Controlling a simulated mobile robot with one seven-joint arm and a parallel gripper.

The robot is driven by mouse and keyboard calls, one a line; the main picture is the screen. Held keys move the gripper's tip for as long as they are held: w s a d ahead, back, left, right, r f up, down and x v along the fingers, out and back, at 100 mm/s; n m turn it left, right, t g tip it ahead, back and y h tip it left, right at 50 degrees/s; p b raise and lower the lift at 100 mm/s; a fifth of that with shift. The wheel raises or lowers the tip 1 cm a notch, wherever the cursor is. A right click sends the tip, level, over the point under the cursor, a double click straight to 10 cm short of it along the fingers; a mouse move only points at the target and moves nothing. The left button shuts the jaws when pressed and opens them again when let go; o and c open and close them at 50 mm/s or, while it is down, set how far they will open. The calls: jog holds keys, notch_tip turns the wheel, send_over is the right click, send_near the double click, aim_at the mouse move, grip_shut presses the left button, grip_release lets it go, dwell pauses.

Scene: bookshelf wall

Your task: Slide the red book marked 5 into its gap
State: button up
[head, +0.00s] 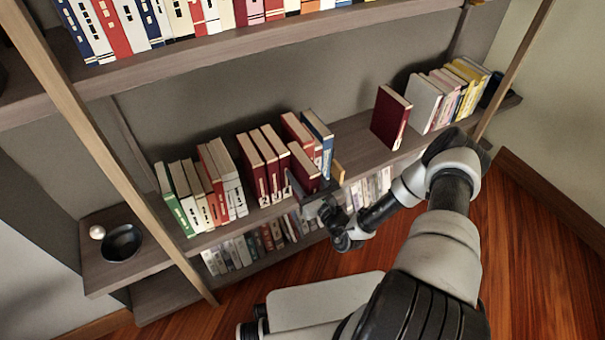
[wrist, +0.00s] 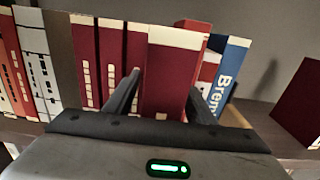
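A dark red book (head: 304,167) with a cream top edge sits between the fingers of my gripper (head: 318,184). It stands out toward me from the row on the middle shelf. In the wrist view the book (wrist: 170,80) is upright, with a finger of my gripper (wrist: 163,90) close along each side. I cannot read a 5 on it. Several similar dark red books (wrist: 108,65) stand to its left. Another red book (head: 296,129) and a blue book (wrist: 228,70) stand to its right and behind. The inner end of the held book and any gap behind it are hidden.
Light and coloured books (head: 205,180) fill the left part. A dark bowl (head: 121,243) and a white ball (head: 97,232) sit far left. A wooden post (head: 105,145) crosses in front.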

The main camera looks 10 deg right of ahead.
jog(key=p+v, duration=0.3)
jog(key=v, duration=1.4)
jog(key=shift+s, duration=0.25)
jog(key=shift+r, duration=0.1)
